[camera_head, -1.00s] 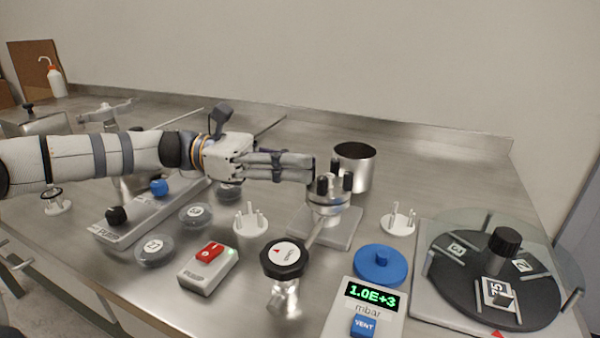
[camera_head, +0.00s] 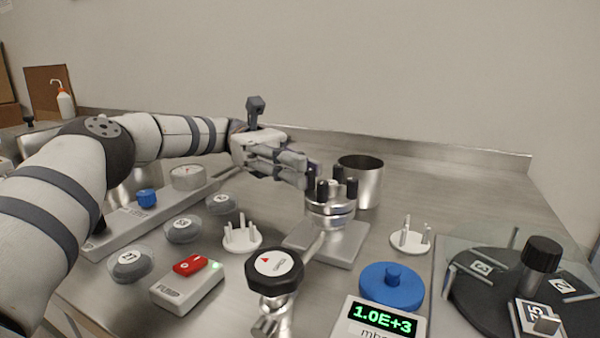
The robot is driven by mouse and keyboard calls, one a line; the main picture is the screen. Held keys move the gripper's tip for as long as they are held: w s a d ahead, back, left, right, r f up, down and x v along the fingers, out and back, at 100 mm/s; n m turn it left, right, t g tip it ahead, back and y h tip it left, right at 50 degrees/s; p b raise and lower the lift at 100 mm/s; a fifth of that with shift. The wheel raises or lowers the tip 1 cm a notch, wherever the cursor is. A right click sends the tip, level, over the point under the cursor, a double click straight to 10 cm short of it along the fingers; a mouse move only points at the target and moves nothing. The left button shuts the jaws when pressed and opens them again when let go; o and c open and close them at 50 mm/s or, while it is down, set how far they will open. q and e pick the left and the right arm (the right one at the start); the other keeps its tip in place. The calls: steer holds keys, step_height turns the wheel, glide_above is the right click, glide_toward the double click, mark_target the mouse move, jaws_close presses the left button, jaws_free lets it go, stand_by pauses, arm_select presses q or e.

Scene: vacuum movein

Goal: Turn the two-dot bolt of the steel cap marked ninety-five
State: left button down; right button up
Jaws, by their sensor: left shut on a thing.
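The steel cap (camera_head: 331,208) sits on a steel chamber on a grey base plate (camera_head: 345,243), right of centre. Dark bolts (camera_head: 352,187) stand up from its top. The marking and the dots cannot be made out. My left gripper (camera_head: 308,175) reaches in from the left, level with the bolt tops. Its fingers are shut at the left bolt of the cap, which they partly hide. My right gripper is not in view.
A black-topped valve knob (camera_head: 274,269) stands in front of the cap. An open steel cup (camera_head: 361,178) is behind. White pronged stands (camera_head: 242,237) and a blue disc (camera_head: 391,286) flank it. A pump switch (camera_head: 187,284) and gauge box (camera_head: 380,323) stand in front.

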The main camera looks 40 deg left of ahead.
arm_select(q)
steer(key=shift+f, duration=0.15)
steer(key=c, duration=1.6)
jaws_free()
steer(key=shift+c, duration=0.2)
step_height(320, 180, up, 10)
